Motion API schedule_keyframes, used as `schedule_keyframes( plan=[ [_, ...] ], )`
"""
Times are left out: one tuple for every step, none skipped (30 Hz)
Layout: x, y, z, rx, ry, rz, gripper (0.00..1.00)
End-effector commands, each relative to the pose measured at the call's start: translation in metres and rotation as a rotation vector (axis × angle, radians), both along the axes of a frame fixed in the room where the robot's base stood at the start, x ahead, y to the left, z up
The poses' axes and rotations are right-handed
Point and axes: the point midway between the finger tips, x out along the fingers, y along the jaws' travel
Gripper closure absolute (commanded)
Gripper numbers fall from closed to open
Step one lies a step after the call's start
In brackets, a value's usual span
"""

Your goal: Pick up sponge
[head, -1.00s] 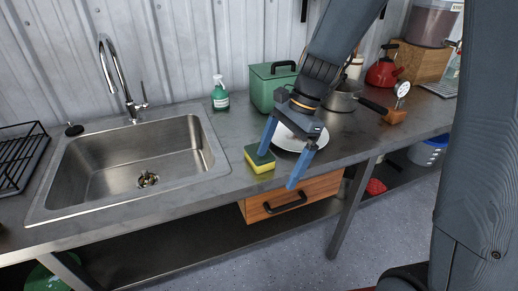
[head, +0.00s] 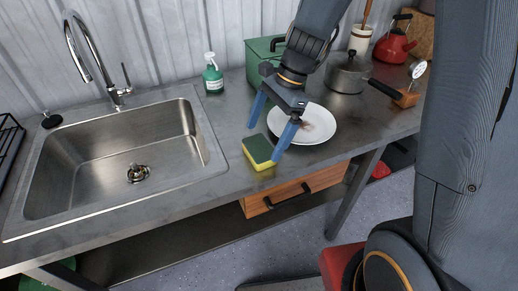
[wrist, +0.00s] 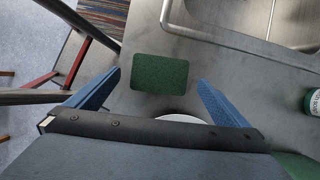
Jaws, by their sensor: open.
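The sponge (head: 259,152) has a green top and a yellow lower layer. It lies flat on the grey metal counter between the sink and the white plate. In the wrist view the green face of the sponge (wrist: 160,72) shows ahead of and between the fingers. My gripper (head: 263,141) is open and empty, with its blue fingers pointing down by the sponge. In the head view one fingertip is just behind the sponge and the other overlaps its right edge. I cannot tell whether either finger touches it. The fingers also show in the wrist view (wrist: 158,88).
A white plate (head: 318,128) lies just right of the sponge. The sink (head: 75,170) is to the left. A green soap bottle (head: 212,78), a green box (head: 262,50) and a pot (head: 347,75) stand behind. The counter's front edge and a wooden drawer (head: 300,188) are close in front.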

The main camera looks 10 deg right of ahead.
Motion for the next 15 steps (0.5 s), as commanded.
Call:
schedule_keyframes(
  plan=[
    [-0.002, 0.002, -0.004, 0.0, 0.004, 0.001, 0.0],
    [-0.003, 0.004, -0.007, -0.001, 0.005, 0.0, 0.0],
    [-0.004, 0.006, -0.012, -0.001, 0.005, 0.0, 0.0],
    [-0.004, 0.008, -0.016, 0.0, 0.006, 0.0, 0.0],
    [-0.005, 0.009, -0.019, -0.001, 0.005, 0.0, 0.0],
    [-0.006, 0.011, -0.024, -0.001, 0.005, 0.0, 0.0],
    [-0.006, 0.013, -0.028, 0.0, 0.004, 0.001, 0.0],
    [-0.006, 0.014, -0.032, 0.0, 0.004, 0.001, 0.0],
    [-0.007, 0.015, -0.036, -0.001, 0.003, 0.0, 0.0],
    [-0.007, 0.016, -0.038, -0.001, 0.003, 0.0, 0.0],
    [-0.007, 0.017, -0.039, -0.001, 0.002, 0.0, 0.0],
    [-0.007, 0.017, -0.041, -0.001, 0.002, 0.0, 0.0],
    [-0.007, 0.017, -0.042, 0.0, 0.001, -0.001, 0.0],
    [-0.007, 0.018, -0.043, -0.001, 0.001, -0.001, 0.0],
    [-0.007, 0.018, -0.043, -0.001, 0.0, -0.001, 0.0]
  ],
)
